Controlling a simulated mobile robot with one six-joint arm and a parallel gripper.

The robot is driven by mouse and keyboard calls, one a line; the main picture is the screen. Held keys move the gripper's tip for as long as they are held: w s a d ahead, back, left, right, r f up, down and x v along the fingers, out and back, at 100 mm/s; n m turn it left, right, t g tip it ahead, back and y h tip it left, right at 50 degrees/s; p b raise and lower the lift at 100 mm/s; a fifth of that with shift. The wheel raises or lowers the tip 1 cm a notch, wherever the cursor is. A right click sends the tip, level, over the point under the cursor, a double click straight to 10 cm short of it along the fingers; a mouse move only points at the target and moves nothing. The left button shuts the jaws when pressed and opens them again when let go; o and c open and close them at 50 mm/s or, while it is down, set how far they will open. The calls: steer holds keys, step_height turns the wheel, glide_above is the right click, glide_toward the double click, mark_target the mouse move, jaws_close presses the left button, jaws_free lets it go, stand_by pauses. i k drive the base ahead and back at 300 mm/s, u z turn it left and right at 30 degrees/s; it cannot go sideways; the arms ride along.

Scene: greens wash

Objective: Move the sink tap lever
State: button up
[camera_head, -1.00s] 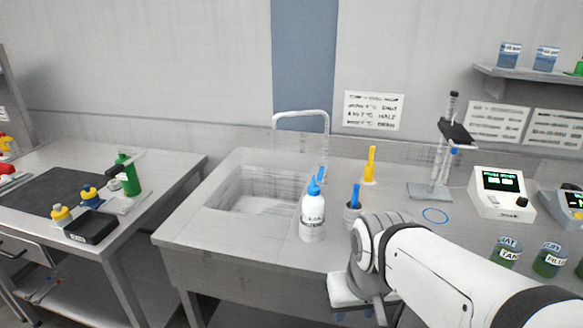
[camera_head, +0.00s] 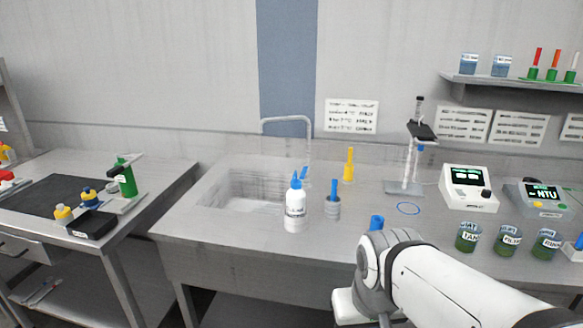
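The sink basin (camera_head: 246,206) is set in the grey bench at the middle of the view. A thin silver tap spout (camera_head: 287,119) arches up behind it. Right of the spout stands a yellow upright handle (camera_head: 349,165), and a blue piece (camera_head: 305,173) shows behind the wash bottle; I cannot tell for sure which is the tap lever. My white arm reaches in from the lower right, its joint in front of the bench edge, apart from the tap.
A white wash bottle with blue top (camera_head: 296,208) and a grey holder with a blue handle (camera_head: 332,208) stand right of the sink. A stand (camera_head: 404,187), a meter (camera_head: 468,187) and several green jars (camera_head: 468,237) fill the right side. A side bench (camera_head: 150,180) is left, beyond a gap.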

mark_target(305, 166)
steer(key=i, duration=0.85)
steer(key=u, duration=0.05)
